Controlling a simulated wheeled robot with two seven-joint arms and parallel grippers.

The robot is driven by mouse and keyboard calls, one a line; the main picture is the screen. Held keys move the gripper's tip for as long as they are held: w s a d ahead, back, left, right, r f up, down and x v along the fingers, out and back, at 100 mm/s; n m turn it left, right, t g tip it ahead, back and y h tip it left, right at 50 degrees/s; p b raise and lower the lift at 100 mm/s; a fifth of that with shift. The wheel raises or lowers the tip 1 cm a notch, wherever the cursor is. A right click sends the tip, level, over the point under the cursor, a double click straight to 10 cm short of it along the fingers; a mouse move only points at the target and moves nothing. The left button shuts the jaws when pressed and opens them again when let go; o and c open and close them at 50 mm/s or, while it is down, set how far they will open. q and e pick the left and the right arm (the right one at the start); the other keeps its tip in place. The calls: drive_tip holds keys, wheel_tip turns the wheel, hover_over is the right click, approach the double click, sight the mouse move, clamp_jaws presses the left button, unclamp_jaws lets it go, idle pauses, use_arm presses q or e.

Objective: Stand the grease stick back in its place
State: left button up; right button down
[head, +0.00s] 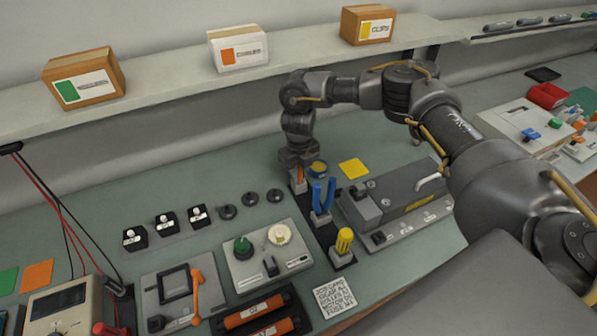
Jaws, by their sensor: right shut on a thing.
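My right gripper (299,163) comes in from the right and points down at the back end of a dark strip of tool holders (325,232). It is shut on a small orange stick (300,175), which looks like the grease stick. The stick is upright at a small holder block (299,187); I cannot tell whether its lower end is fully seated. The gripper hides its upper part. My left gripper is not in view.
Blue-handled pliers (322,195) and a yellow-handled tool (344,240) stand in the same strip. A round yellow-topped tin (318,168) is close to the gripper. A grey machine (395,190) stands to the right. A yellow note (353,168) lies behind it.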

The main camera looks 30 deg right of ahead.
drive_tip(key=shift+f, duration=0.1)
drive_tip(key=c, duration=1.2)
unclamp_jaws()
drive_tip(key=shift+r, duration=0.45)
wheel_tip(320, 180, up, 10)
drive_tip(key=shift+f+b, duration=0.1)
drive_tip(key=shift+b, duration=0.8)
